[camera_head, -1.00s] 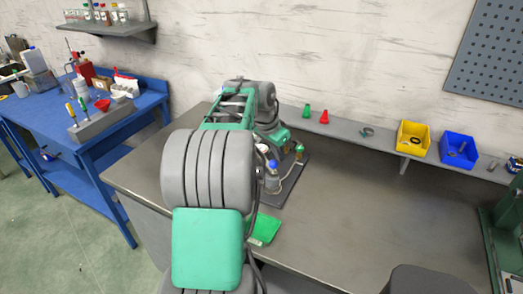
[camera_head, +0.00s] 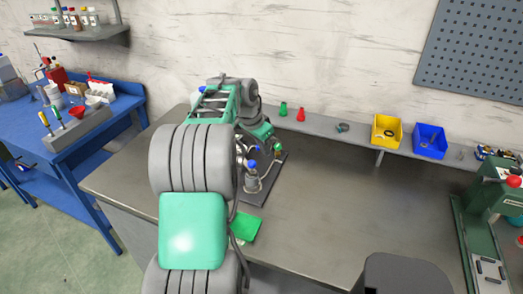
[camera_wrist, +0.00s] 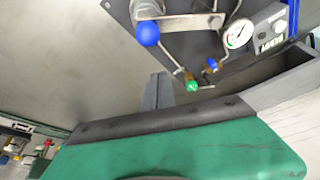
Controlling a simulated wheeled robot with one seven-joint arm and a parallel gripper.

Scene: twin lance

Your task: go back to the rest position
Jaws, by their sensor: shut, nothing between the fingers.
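In the wrist view my gripper (camera_wrist: 158,92) shows as narrow grey fingers, closed together with nothing between them. Beyond the fingers is a rig on a dark plate (camera_wrist: 190,45), with a blue knob (camera_wrist: 148,33), a green knob (camera_wrist: 192,86) and a round gauge (camera_wrist: 238,33). The fingers look apart from it, though the gap is hard to judge. In the head view the same dark plate (camera_head: 262,192) lies on the grey bench (camera_head: 340,215). My arm reaches over the bench's left part and hides its fingertips there.
A green pad (camera_head: 245,229) lies near the bench's front edge. A back ledge holds a green piece (camera_head: 283,109), a red piece (camera_head: 301,115), a yellow bin (camera_head: 386,131) and a blue bin (camera_head: 429,142). A green machine (camera_head: 482,225) stands right. The bench's middle is clear. A blue table (camera_head: 60,190) stands left.

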